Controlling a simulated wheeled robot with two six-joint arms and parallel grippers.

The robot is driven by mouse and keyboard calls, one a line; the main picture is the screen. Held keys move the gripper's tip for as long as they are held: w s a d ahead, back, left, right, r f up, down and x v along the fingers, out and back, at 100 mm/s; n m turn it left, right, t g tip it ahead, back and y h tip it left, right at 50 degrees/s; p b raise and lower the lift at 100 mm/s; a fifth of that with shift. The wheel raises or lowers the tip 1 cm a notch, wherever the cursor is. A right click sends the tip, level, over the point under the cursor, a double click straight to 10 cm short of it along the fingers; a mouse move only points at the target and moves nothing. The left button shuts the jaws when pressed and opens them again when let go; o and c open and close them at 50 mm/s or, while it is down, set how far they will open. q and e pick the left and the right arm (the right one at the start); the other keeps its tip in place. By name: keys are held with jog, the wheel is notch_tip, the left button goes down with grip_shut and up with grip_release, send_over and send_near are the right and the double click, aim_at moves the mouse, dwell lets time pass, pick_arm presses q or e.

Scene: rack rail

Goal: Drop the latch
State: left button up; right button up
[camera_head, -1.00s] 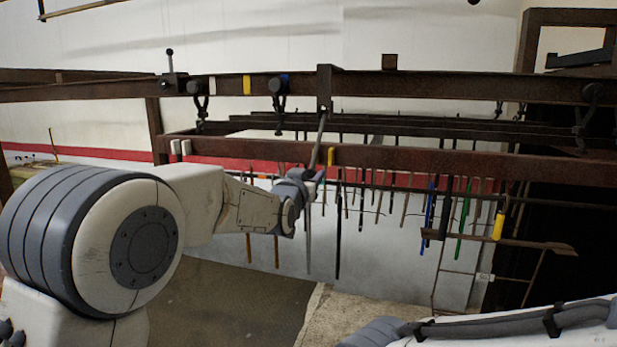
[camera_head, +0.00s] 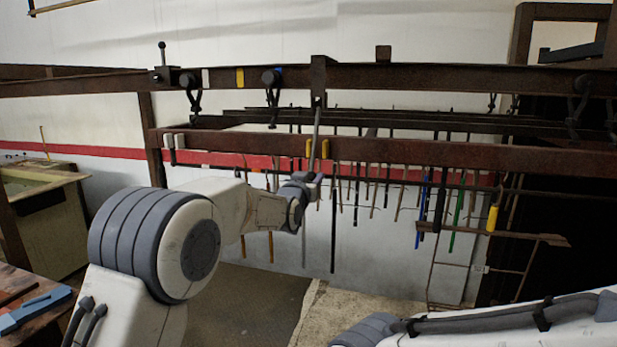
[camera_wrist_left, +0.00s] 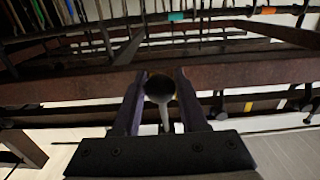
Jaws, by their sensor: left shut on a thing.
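My left gripper (camera_head: 312,182) is below the front rail and shut on a thin grey rod (camera_head: 315,138). The rod runs up, slightly tilted, to a brown bracket (camera_head: 318,80) on the upper rail. In the left wrist view, the two fingers (camera_wrist_left: 160,95) stand either side of the rod's round dark end (camera_wrist_left: 159,88). A black block with an upright ball-topped lever (camera_head: 163,62) sits on the upper rail at the left; it may be the latch. My right arm crosses the lower right, but its gripper is out of the picture.
The brown upper rail (camera_head: 430,77) and front rail (camera_head: 430,152) span the view. Black clamps (camera_head: 272,95) hang from the upper rail, and several rods and tools hang behind. A bench with a blue tool (camera_head: 35,308) is at the lower left. Open floor (camera_head: 250,305) lies below.

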pick_arm(q)
jog(key=shift+w+d+f, duration=0.1)
jog(key=shift+w+f, duration=0.15)
jog(key=shift+w, duration=0.15)
jog(key=f+p+x, duration=0.1)
jog(key=p+x, duration=0.4)
jog(key=x, duration=0.3)
jog(key=shift+w+f, duration=0.25)
jog(key=o, duration=1.1)
jog(key=b+v, duration=0.7)
jog(key=b, duration=0.2)
